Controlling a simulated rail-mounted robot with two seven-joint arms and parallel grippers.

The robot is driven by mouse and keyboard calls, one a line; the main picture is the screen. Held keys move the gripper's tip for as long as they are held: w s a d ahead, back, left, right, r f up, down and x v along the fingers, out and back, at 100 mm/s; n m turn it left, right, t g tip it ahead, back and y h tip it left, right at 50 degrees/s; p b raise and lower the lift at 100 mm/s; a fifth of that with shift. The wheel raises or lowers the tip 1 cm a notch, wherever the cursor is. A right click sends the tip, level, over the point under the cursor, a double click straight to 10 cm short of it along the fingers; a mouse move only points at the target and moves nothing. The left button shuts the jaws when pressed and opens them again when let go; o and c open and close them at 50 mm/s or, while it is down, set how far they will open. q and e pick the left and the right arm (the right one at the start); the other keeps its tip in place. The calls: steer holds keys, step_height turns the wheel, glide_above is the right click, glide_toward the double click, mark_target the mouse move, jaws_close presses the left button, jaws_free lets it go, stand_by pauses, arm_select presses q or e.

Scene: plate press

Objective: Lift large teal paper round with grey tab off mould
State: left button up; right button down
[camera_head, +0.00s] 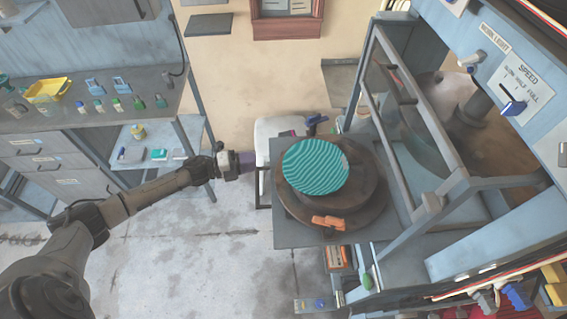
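The large teal paper round (316,167), with a wavy ridged surface, lies over the dark round mould (330,208), towards its upper left. I cannot tell whether it rests flat on the mould everywhere. A small greyish patch at the round's right edge may be its grey tab. My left gripper (255,161) is left of the mould, level with the round and apart from it in the picture. Its fingers are too small and blurred to show whether they are open. My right gripper is not in view.
An orange clamp-like part (328,222) sits at the mould's front. The press frame (440,188) with clear panels stands close on the right. A blue control panel (515,75) is at upper right. A workbench (130,112) with small bottles stands at left. The floor in front is mostly clear.

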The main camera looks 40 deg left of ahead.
arm_select(q)
steer(key=w+d+h, duration=0.1)
steer(key=d, duration=0.2)
steer(key=w+d+r+m+g+h, duration=0.1)
steer(key=d, duration=0.2)
steer(key=w+d+h, duration=0.1)
steer(key=d, duration=0.2)
steer(key=shift+w+r+m+g+b, duration=0.15)
steer(key=shift+w+m+g+b, duration=0.15)
steer(key=shift+g, duration=0.1)
steer(key=shift+w+d, duration=0.35)
steer(key=shift+d, duration=0.05)
jaws_close()
stand_by(0.7)
steer(key=shift+r, duration=0.1)
